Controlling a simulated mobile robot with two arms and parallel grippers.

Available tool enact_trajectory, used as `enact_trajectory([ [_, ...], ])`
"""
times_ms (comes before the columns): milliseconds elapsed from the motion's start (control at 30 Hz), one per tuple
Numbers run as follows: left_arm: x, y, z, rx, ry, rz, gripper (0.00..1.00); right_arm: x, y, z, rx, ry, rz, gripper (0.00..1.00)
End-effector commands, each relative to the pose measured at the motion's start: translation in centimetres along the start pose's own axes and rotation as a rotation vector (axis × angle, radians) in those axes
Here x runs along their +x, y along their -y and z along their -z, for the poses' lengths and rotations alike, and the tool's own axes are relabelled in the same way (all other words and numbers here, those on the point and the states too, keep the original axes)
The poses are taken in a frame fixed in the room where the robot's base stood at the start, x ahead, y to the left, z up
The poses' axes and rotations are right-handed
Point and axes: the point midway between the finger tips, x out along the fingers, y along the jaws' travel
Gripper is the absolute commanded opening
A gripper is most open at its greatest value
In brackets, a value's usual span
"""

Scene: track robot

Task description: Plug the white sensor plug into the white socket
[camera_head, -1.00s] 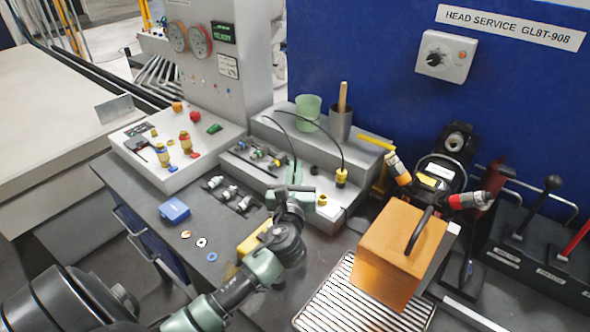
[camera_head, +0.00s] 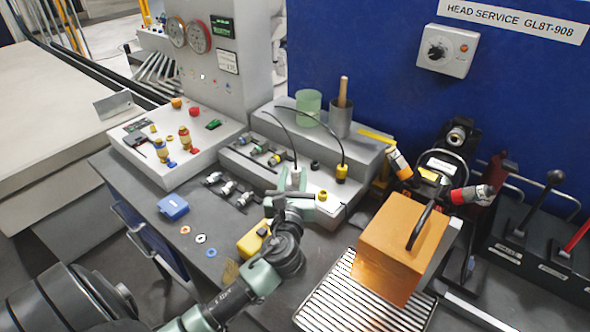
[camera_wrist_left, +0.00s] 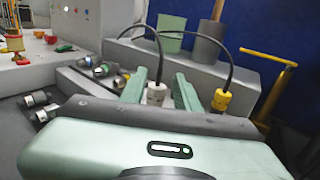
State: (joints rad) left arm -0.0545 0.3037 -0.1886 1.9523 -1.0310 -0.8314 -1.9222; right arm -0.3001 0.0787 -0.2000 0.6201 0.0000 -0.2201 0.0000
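The white plug (camera_head: 295,177) stands at the end of a black cable on the grey stepped block. It also shows in the left wrist view (camera_wrist_left: 156,93). My left gripper (camera_head: 294,181) reaches over the block with one green finger on each side of this plug. In the left wrist view the fingers (camera_wrist_left: 159,75) are apart, with a visible gap at least on the plug's right. I cannot pick out the white socket; the gripper hides the block's surface around the plug. My right gripper is not in view.
A yellow plug (camera_head: 342,173) on another black cable stands to the right, near a yellow ring-like fitting (camera_head: 322,196). A green cup (camera_head: 308,106) and a grey cup (camera_head: 341,120) stand on the upper step. An orange box (camera_head: 402,248) stands at the right.

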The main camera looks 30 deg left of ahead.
Motion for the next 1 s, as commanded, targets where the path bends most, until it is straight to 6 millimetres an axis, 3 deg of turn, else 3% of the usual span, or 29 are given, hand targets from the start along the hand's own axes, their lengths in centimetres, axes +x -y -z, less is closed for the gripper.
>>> enact_trajectory([
  [100,-2.2,0.0,0.2,-0.002,-0.003,0.002,0.32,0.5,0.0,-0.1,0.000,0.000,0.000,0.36],
  [300,-4.5,0.0,0.1,-0.001,-0.001,0.000,0.32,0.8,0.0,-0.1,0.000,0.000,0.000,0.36],
  [900,-4.8,0.0,0.0,-0.001,-0.001,0.000,0.32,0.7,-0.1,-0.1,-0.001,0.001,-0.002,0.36],
  [1000,-4.8,0.0,-0.7,-0.001,0.000,0.000,0.32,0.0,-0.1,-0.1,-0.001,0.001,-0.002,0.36],
])
